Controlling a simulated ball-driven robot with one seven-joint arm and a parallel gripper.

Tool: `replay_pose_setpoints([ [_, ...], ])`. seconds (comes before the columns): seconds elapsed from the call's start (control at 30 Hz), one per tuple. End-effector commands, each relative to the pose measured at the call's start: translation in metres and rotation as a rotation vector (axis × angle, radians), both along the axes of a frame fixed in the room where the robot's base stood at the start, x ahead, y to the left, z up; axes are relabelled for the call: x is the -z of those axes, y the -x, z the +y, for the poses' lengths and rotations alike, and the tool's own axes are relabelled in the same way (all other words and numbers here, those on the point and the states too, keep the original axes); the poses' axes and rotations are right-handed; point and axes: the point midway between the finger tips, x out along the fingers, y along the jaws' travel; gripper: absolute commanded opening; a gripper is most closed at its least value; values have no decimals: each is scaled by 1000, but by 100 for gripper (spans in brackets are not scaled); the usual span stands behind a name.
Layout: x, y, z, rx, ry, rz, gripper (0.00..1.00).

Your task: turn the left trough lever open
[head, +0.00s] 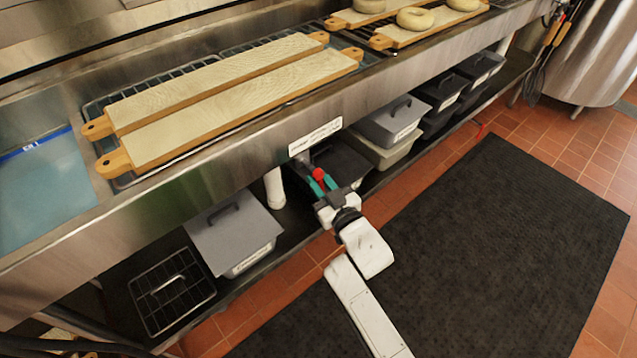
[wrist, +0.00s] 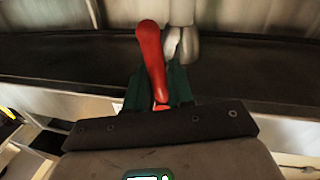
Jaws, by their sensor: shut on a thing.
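The left trough lever is a red handle (wrist: 150,60) that shows in the wrist view between the green fingers of my gripper (wrist: 158,88). It stands beside a pale metal valve body and pipe (wrist: 183,42). In the head view the red lever (head: 318,174) shows just under the front edge of the steel trough, below a white label (head: 315,136). My gripper (head: 323,186) reaches in there from the front and is shut on the lever. The lever's pivot is not clearly visible.
Two long wooden boards (head: 240,112) lie on the trough top. Below, a lidded grey bin (head: 236,236), a wire rack (head: 172,292) and several more bins (head: 390,120) stand on the low shelf. A white pipe (head: 274,188) hangs left of my gripper. The black mat (head: 500,235) is clear.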

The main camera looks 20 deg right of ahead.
Motion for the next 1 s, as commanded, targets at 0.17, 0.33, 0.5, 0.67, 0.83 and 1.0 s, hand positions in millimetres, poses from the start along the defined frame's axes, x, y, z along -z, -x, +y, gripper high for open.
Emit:
replay_pose_setpoints([
  [0.17,1,-1,-6,1,144,-44,0],
  [0.33,-1,-3,-11,1,298,-96,0],
  [0.5,-4,-5,-16,1,452,-145,0],
  [0.67,-7,-6,-19,1,597,-192,0],
  [0.83,-12,-7,-23,1,751,-242,0],
  [1.0,-16,-8,-26,1,903,-291,0],
])
